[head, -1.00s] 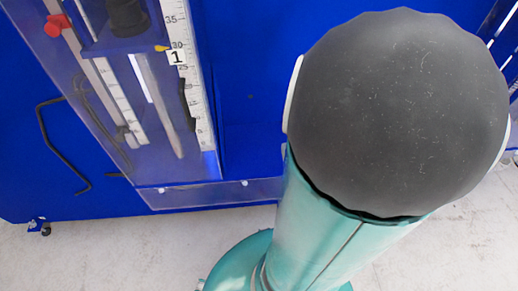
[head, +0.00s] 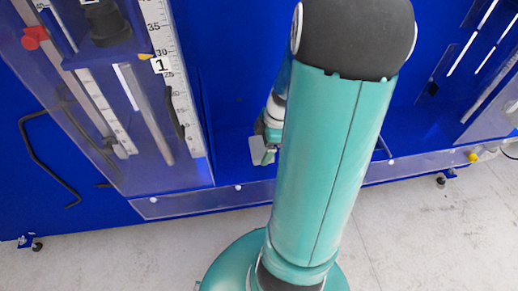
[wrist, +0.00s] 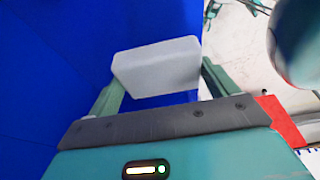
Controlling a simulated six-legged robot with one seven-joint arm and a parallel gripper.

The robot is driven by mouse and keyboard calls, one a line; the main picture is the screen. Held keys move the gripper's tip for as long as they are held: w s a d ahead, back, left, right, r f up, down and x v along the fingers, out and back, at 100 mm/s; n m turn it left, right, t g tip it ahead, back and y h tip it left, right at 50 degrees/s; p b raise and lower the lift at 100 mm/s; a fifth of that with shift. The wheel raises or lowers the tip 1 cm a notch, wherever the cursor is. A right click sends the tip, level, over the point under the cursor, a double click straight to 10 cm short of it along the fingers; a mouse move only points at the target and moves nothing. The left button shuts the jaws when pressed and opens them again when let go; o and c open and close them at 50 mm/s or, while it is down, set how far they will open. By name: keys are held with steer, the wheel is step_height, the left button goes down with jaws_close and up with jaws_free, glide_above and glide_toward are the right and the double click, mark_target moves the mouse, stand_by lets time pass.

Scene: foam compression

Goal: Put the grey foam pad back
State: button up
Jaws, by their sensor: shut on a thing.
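The grey foam pad (wrist: 157,66) is a pale block between the two green fingers of my gripper (wrist: 160,84) in the wrist view. My gripper is shut on it, and the pad is held level with the fingertips against blue panels. In the head view, my gripper (head: 268,146) shows small and partly hidden behind my teal arm. A light grey patch of the pad (head: 256,150) shows at its left side, in front of the blue fixture (head: 228,110). I cannot tell whether the pad touches the fixture.
A ruler (head: 172,75) and a black cylinder (head: 107,22) stand on the fixture's left side. A clear low rail (head: 210,198) runs along its front edge. A bent black rod (head: 35,155) is at far left. The pale floor (head: 440,225) is open in front.

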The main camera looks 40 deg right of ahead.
mark_target(260, 151)
steer(key=shift+w+f, duration=0.45)
steer(key=shift+f, duration=0.05)
steer(key=shift+w+f, duration=0.2)
steer(key=shift+f, duration=1.5)
steer(key=shift+f, duration=0.1)
steer(key=o, duration=0.7)
steer(key=v, duration=1.2)
steer(key=shift+w, duration=0.1)
